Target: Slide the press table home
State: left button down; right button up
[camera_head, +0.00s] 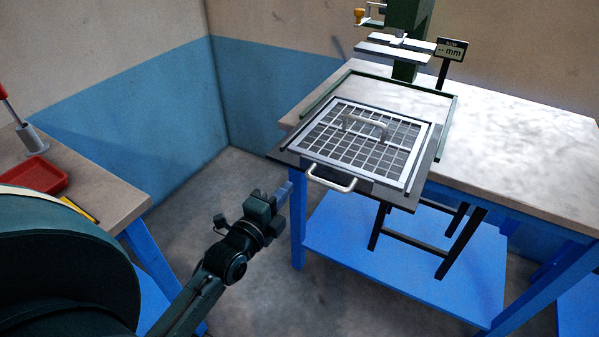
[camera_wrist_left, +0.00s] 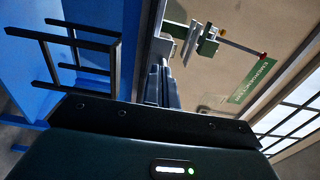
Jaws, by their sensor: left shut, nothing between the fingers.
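The press table (camera_head: 428,165) is a flat metal plate drawn out toward me, its front overhanging the bench edge. A bar handle (camera_head: 332,184) sticks out from its front. A silver-framed sieve grid (camera_head: 412,165) with a small handle on top lies on it. Green rails (camera_head: 449,112) run along both sides toward the green press (camera_head: 407,65) at the back; it also shows in the wrist view (camera_wrist_left: 208,46). My left gripper (camera_head: 286,190) is shut and empty, left of the bar handle and apart from it. The fingers also show in the wrist view (camera_wrist_left: 160,85). My right gripper is out of view.
The bench top (camera_head: 520,150) is clear to the right of the press table. A black stand (camera_head: 440,235) is below the overhang, by the blue lower shelf (camera_head: 400,275). A red tray (camera_head: 37,176) and a grey cup (camera_head: 31,138) stand on another bench at left.

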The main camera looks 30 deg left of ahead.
aim_at(307, 166)
pick_arm(q)
jog(key=w, duration=0.7)
jog(key=shift+w+d, duration=0.15)
jog(key=shift+w, duration=0.05)
